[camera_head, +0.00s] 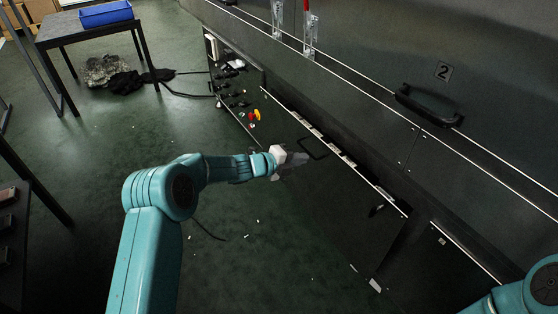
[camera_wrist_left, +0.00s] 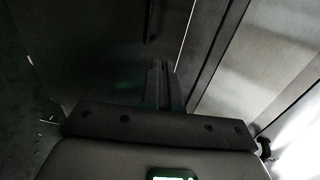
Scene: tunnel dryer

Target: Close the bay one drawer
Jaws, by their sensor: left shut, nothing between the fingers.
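The bay one drawer (camera_head: 345,205) is a dark front panel with a pale top edge, in the middle of the head view. It stands out from the machine, and a row of pale items shows in the gap behind its top edge. Its dark loop handle (camera_head: 313,149) is near the top edge. My left gripper (camera_head: 303,160) is shut and empty, in front of the panel close to the handle; I cannot tell whether it touches. In the left wrist view the shut fingers (camera_wrist_left: 158,80) point toward a dark panel (camera_wrist_left: 85,50). My right gripper is out of view; only part of that arm shows.
A control panel (camera_head: 235,85) with knobs and a red and yellow button lies left of the drawer. A black handle (camera_head: 430,104) marked 2 is at the upper right. A table (camera_head: 85,27) with a blue tray (camera_head: 105,13) stands far left. The green floor between is mostly clear.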

